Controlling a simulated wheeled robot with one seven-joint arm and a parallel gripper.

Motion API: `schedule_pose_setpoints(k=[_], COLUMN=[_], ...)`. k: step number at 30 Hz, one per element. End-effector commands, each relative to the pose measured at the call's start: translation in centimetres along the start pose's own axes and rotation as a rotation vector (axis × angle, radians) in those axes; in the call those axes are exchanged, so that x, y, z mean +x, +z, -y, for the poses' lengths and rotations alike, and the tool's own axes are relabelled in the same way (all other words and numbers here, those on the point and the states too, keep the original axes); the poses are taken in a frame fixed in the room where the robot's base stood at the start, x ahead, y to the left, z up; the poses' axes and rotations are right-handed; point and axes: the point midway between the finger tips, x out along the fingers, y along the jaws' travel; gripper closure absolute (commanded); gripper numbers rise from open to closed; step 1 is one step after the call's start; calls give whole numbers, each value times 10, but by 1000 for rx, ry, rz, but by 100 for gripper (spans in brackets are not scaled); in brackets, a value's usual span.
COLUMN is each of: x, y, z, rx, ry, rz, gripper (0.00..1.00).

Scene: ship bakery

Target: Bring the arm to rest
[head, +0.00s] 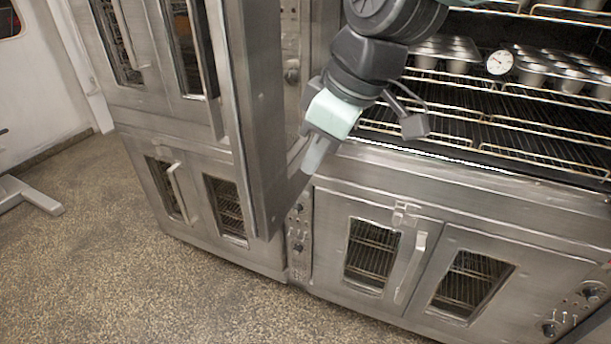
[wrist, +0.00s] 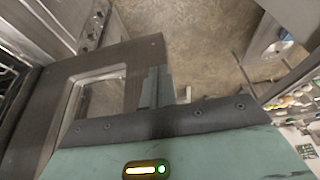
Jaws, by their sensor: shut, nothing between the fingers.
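My gripper (head: 317,155) hangs in front of the steel ovens in the head view, pointing down, next to the edge of an open upper oven door (head: 262,130). Its fingers are together and nothing shows between them. In the wrist view the gripper's closed fingers (wrist: 157,88) reach out over a steel door with a window (wrist: 98,98). I cannot tell from the pictures whether the gripper touches the door.
The open oven chamber has wire racks (head: 470,130) with muffin tins (head: 450,52) and a round dial (head: 499,62). Lower oven doors (head: 375,250) are shut. The speckled floor (head: 140,270) in front is clear, apart from a grey stand foot (head: 30,193) at left.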

Motion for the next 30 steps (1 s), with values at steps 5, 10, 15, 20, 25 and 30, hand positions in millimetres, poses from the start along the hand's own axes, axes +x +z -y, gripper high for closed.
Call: schedule_pose_setpoints(k=[5,10,15,20,25,30], x=[-17,-12,4,11,14,14], y=[0,28,100,165,201,207], z=[0,17,55,84,98,100], rx=[2,70,252,413,503,520], ry=[1,-4,7,37,62,67], rz=[-1,52,174,272,322,331], gripper=[100,100,100,100,100,100])
